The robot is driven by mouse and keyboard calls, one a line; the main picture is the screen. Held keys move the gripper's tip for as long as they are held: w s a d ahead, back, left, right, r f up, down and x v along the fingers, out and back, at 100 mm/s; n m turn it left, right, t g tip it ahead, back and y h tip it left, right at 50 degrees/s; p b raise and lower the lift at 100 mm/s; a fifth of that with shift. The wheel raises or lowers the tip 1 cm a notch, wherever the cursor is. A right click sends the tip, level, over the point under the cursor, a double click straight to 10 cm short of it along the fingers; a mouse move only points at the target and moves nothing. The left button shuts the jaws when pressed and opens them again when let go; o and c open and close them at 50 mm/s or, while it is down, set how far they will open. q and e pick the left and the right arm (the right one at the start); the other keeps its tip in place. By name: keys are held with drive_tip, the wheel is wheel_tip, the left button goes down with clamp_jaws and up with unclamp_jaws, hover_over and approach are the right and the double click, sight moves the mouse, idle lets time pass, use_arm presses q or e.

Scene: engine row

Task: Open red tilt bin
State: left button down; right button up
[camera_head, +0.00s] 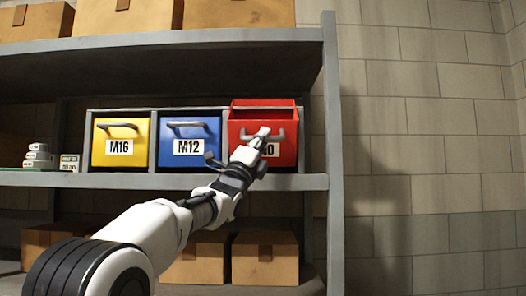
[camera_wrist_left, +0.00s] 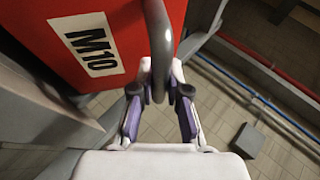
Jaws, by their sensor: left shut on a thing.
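The red tilt bin (camera_head: 286,115) is the rightmost of three bins on the middle shelf. Its front leans out from the top, and a dark gap shows behind its upper edge. In the left wrist view its red front (camera_wrist_left: 50,45) carries an M10 label and a grey curved handle (camera_wrist_left: 158,35). My left gripper (camera_head: 262,135) is at the bin's handle and covers part of the label. In the left wrist view my left gripper (camera_wrist_left: 158,92) is shut on the handle, with a finger on each side. My right gripper is in neither view.
A yellow M16 bin (camera_head: 113,155) and a blue M12 bin (camera_head: 180,155) stand closed to the left. The shelf's right upright (camera_head: 334,200) is close to the red bin. Cardboard boxes (camera_head: 265,262) sit below. Right of the shelf is a bare block wall.

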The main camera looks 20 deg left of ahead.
use_arm(q)
drive_tip(key=shift+f+h, duration=0.15)
drive_tip(key=shift+h, duration=0.15)
drive_tip(key=c, duration=1.1)
unclamp_jaws()
drive_tip(key=shift+c, duration=0.2)
drive_tip(key=shift+s+f, duration=0.1)
drive_tip(key=v, duration=1.2)
